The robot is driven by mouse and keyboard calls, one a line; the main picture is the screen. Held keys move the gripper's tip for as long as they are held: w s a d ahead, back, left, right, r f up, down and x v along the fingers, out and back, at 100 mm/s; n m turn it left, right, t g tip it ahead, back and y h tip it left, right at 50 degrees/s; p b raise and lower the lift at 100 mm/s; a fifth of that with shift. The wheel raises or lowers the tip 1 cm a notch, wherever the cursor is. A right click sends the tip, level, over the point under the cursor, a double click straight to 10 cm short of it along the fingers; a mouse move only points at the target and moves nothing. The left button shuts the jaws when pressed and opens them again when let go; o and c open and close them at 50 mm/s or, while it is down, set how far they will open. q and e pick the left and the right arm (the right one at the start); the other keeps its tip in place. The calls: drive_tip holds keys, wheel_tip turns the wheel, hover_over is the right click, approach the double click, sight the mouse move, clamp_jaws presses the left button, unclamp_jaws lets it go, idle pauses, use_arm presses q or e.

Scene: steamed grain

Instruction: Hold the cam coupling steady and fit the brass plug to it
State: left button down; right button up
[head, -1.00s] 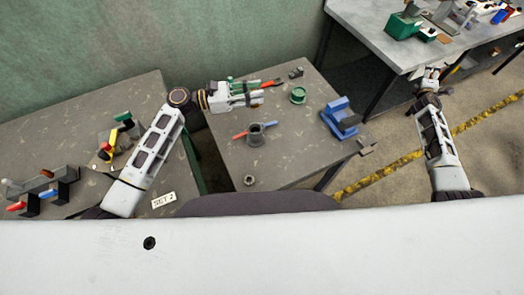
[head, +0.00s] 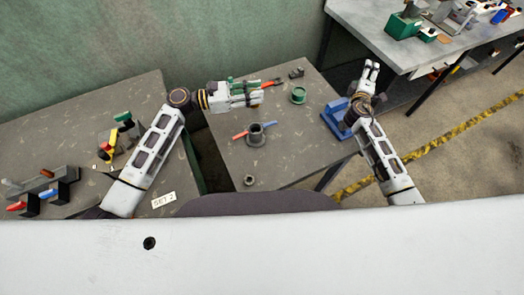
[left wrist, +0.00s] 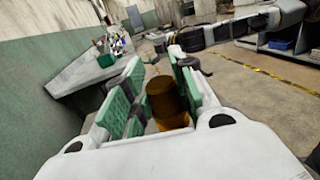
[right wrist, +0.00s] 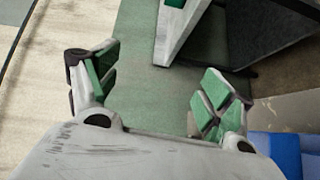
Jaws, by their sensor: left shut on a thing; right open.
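The cam coupling (head: 255,134), a dark grey cup with a red and a blue lever spread to its sides, stands on the middle table. My left gripper (head: 257,92) is above the table, behind the coupling and apart from it. In the left wrist view it is shut on the brass plug (left wrist: 163,100), a brown-gold cylinder between the green pads. The head view does not show the plug clearly. My right gripper (head: 371,68) is open and empty, beyond the blue vise. In the right wrist view nothing is between its fingers (right wrist: 155,75).
A blue vise (head: 333,122) stands at the table's right edge, partly behind my right arm; it also shows in the right wrist view (right wrist: 275,148). A green ring (head: 298,95), a dark block (head: 296,73) and a small nut (head: 249,180) lie around the coupling.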

drive_tip(key=s+a+f+m+y, duration=0.1)
drive_tip(key=s+a+f, duration=0.2)
drive_tip(key=a, duration=0.4)
drive_tip(key=s+a+f+m+y, duration=0.2)
drive_tip(key=a+f, duration=0.1)
drive_tip(key=a, duration=0.4)
drive_tip(key=m+g+y, duration=0.3)
drive_tip(key=m+y, duration=0.4)
approach(257, 138)
drive_tip(key=shift+w+a+f, duration=0.25)
drive_tip(key=shift+w+f, duration=0.2)
drive_tip(key=shift+f, duration=0.1)
drive_tip(key=shift+w, duration=0.2)
drive_tip(key=shift+x, duration=5.85)
drive_tip(key=shift+d+f, duration=0.15)
